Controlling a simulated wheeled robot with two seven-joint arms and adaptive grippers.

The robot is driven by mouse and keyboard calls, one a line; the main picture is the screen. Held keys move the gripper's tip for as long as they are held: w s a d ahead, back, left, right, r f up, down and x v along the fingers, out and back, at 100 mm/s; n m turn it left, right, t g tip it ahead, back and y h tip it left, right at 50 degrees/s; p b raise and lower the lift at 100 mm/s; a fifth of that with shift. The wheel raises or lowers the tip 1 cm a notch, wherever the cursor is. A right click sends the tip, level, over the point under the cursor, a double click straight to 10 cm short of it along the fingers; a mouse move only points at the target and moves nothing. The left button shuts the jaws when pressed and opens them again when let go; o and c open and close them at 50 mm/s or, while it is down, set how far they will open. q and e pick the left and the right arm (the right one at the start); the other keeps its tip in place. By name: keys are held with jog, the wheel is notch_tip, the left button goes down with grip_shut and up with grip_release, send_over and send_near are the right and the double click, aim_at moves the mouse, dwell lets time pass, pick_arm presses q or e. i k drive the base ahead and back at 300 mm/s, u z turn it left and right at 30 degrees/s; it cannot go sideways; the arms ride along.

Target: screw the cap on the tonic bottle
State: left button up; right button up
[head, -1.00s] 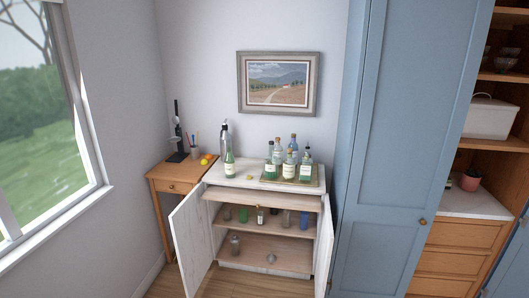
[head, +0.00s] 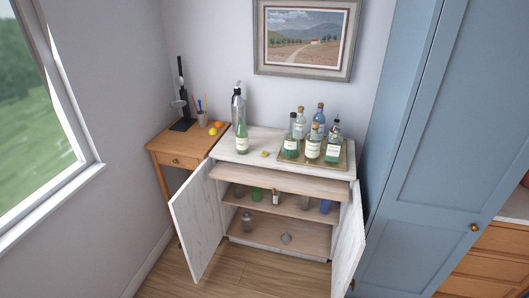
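A green bottle (head: 242,138) with a pale label stands upright on the left of the white cabinet top (head: 273,136). It is probably the tonic bottle, but the label is too small to read. Its top overlaps a silver-topped vessel (head: 237,92) behind it, so I cannot tell whether its mouth is bare. A small yellow piece (head: 264,154), possibly the cap, lies on the cabinet top to the right of the bottle, apart from it. Neither of my grippers is in view.
Several bottles stand on a tray (head: 290,154) at the cabinet's right. Both cabinet doors (head: 199,222) (head: 347,240) hang open in front; glasses stand on the shelves inside. A wooden side table (head: 180,148) with fruit stands left, and a tall blue cupboard (head: 400,150) right.

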aim_at(242, 144)
jog(key=u, duration=0.4)
jog(key=i, duration=1.9)
jog(key=u, duration=0.15)
